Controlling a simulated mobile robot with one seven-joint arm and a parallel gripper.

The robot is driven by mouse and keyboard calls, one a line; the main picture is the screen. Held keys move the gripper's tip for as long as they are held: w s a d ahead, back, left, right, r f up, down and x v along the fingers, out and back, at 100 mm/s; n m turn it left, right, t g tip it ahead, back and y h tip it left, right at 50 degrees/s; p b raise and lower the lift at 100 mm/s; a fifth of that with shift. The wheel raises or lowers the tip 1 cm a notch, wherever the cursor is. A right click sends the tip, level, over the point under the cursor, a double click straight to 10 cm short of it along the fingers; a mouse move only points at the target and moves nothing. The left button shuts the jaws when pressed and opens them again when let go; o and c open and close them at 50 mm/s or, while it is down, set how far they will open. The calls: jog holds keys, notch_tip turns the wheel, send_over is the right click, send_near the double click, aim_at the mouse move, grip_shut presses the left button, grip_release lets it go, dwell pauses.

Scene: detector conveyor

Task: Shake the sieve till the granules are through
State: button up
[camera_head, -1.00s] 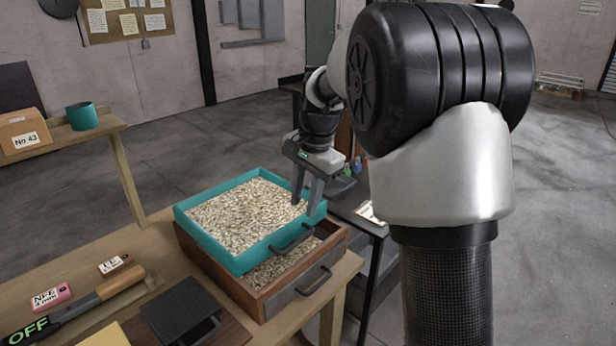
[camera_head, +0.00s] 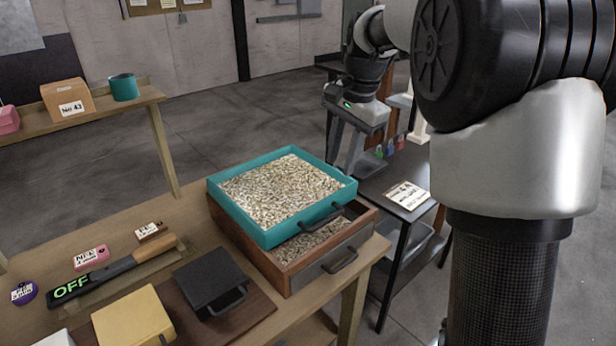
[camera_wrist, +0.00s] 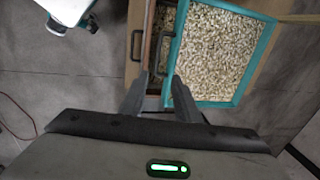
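The teal square sieve (camera_head: 236,217) is heaped with pale granules (camera_head: 280,190). It sits over a wooden box (camera_head: 318,271), slightly offset, so granules (camera_head: 312,240) also show in the box below. The sieve has a dark handle (camera_head: 322,219) on its right-front wall. In the wrist view the sieve (camera_wrist: 212,104) and its handle (camera_wrist: 165,62) appear ahead of my fingertips. My gripper (camera_head: 343,168) is open and empty, beside the sieve's right back corner. In the wrist view its two fingers (camera_wrist: 158,80) are apart with nothing between them. The mesh is hidden under the granules.
The workbench (camera_head: 150,225) holds a black handled block (camera_head: 208,277), a yellow block (camera_head: 133,318) and a tool marked OFF (camera_head: 120,268). A dark side table (camera_head: 408,197) with a sign and small padlock-like items stands at right. A shelf with a teal cup (camera_head: 124,87) is at back left.

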aim_at(330, 217)
jog(key=w+f, duration=0.1)
jog(key=f, duration=1)
jog(key=w+a+f, duration=0.1)
jog(key=f, duration=0.5)
jog(key=shift+w+f, duration=0.1)
jog(key=shift+w, duration=0.25)
grip_shut()
